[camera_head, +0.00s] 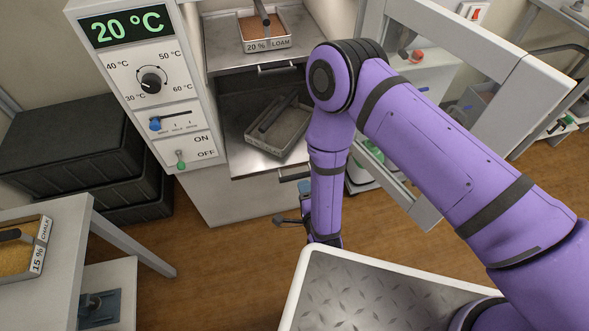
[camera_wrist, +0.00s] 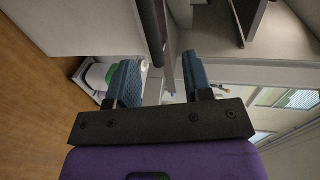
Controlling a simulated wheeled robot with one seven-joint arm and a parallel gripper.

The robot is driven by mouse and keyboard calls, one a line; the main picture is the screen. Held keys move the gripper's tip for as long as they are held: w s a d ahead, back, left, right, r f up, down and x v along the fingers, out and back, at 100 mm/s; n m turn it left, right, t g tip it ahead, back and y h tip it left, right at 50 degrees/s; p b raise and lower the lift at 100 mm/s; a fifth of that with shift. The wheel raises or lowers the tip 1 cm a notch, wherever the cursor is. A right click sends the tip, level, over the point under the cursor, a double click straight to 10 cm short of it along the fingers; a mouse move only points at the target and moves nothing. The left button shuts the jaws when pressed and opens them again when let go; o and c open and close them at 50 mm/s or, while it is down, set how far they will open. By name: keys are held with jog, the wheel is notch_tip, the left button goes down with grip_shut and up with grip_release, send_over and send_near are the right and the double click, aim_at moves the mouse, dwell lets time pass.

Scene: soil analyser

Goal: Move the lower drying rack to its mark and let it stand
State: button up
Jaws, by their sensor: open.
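The lower drying rack (camera_head: 240,157) is a metal shelf low in the open oven, partly hidden by my arm. It carries a tray (camera_head: 268,146) with a dark bar handle. My gripper (camera_head: 302,205) is at the rack's front, mostly hidden behind my arm. In the wrist view my gripper (camera_wrist: 158,65) is open, with blue fingers apart. A dark bar, apparently the rack's handle (camera_wrist: 152,25), runs down to the gap between them; contact cannot be told. I cannot make out the mark.
The upper rack (camera_head: 225,60) holds a loam tray (camera_head: 268,43). The oven panel (camera_head: 150,85) reads 20 °C. Its open door (camera_head: 500,95) stands right, behind my arm. Black crates (camera_head: 75,150) and a table (camera_head: 60,270) with a chalk tray (camera_head: 20,258) are left. Floor between is clear.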

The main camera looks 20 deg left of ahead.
jog(key=f+x, duration=0.1)
jog(key=x, duration=0.9)
jog(key=shift+s+a, duration=0.15)
jog(key=shift+s+f, duration=0.1)
grip_shut()
